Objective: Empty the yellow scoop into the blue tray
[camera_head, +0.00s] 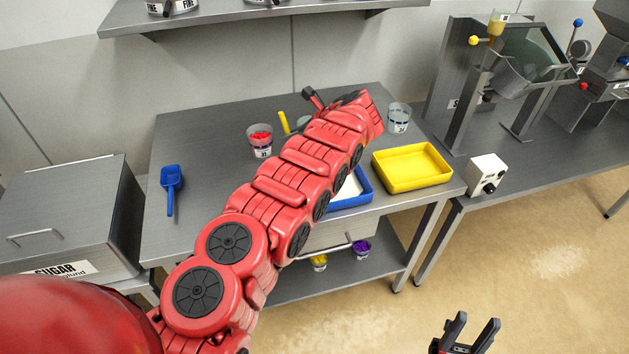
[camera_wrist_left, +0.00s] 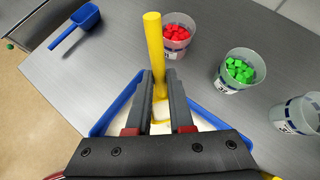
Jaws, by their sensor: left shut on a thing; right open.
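My left gripper (camera_wrist_left: 160,110) is shut on the yellow scoop (camera_wrist_left: 153,45), whose handle rises between the fingers in the left wrist view. The scoop's lower part is mostly hidden by the fingers; something pale shows there. The handle tip also shows in the head view (camera_head: 284,123), left of my red arm. The blue tray (camera_head: 366,184) lies on the steel table, partly hidden by my arm, with white material in it. In the left wrist view, the blue tray (camera_wrist_left: 113,107) is under the gripper. My right gripper (camera_head: 473,330) is open and empty, low in front of the table.
A cup of red pieces (camera_head: 260,143), a clear cup (camera_head: 398,118) and a cup of green pieces (camera_wrist_left: 240,70) stand near the tray. A yellow tray (camera_head: 411,167) is right of it. A blue scoop (camera_head: 171,180) lies at left, with bare table around it.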

